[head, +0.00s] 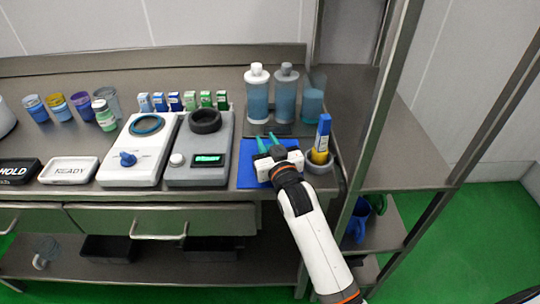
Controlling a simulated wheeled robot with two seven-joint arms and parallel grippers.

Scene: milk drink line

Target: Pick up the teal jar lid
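My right gripper (268,142) reaches in from the lower right over a blue mat (247,174) on the counter. Its two green fingers are apart, and I see nothing held between them. No separate teal jar lid shows clearly; the gripper covers part of the mat. A teal ring (147,124) lies on the white device (131,158), well left of the gripper; I cannot tell whether it is a lid. My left gripper is not in view.
A grey cup (319,165) with a blue and yellow item stands right of the gripper. Teal bottles (258,95) stand behind it. A grey device (200,158) with a black ring is at its left. Several small jars (105,117) stand farther left. A shelf post (380,95) rises at the right.

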